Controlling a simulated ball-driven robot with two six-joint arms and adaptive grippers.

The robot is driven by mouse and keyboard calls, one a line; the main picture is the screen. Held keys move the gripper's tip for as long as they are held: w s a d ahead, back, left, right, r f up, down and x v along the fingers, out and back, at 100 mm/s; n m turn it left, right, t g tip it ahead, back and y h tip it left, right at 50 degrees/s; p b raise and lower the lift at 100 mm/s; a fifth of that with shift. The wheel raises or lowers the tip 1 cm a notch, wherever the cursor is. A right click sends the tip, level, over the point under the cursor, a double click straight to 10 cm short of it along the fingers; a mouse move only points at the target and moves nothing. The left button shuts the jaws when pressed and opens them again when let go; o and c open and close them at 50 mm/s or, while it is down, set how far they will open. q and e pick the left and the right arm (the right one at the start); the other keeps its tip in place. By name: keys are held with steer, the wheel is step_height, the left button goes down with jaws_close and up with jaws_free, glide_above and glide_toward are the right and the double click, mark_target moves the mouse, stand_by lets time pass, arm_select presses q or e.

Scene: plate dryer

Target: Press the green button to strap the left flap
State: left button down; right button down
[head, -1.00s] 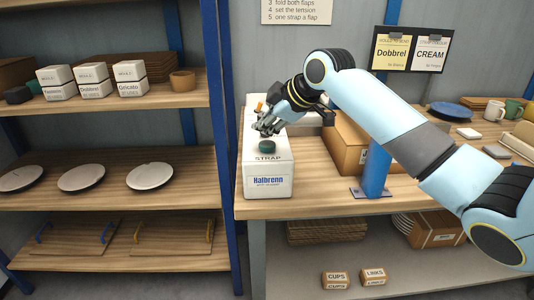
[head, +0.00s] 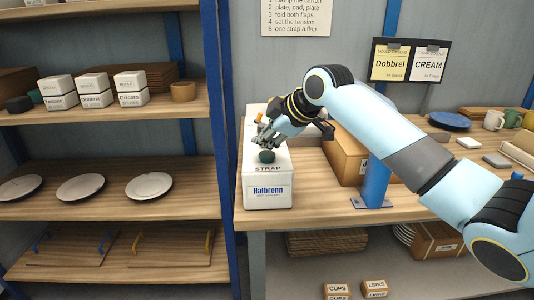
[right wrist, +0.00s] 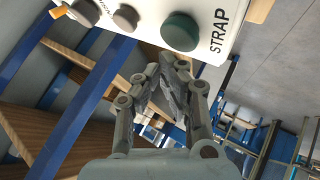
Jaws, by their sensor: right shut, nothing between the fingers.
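The green button (head: 267,156) is a dark green round knob on top of the white strapping machine (head: 268,192), by the word STRAP. My right gripper (head: 265,140) is just behind and above the button in the head view. In the right wrist view the shut, empty fingertips (right wrist: 172,62) lie just below the green button (right wrist: 180,31); I cannot tell whether they touch it. A brown carton (head: 345,155) stands right of the machine, partly hidden by my right arm; its left flap cannot be made out. My left gripper is not in view.
A blue post (head: 375,180) stands in front of the carton. A grey knob (right wrist: 126,17) and an orange-tipped lever (right wrist: 66,10) sit beside the green button. Shelves with plates (head: 148,186) stand left.

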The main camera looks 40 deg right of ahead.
mark_target(265, 155)
steer(key=shift+f, duration=0.1)
stand_by(0.5)
steer(key=shift+f, duration=0.35)
steer(key=shift+f, duration=0.6)
stand_by(0.6)
stand_by(0.4)
steer(key=shift+r+p, duration=0.9)
steer(key=shift+r, duration=0.15)
step_height(265, 155, up, 5)
steer(key=p, duration=0.5)
steer(key=shift+r, duration=0.1)
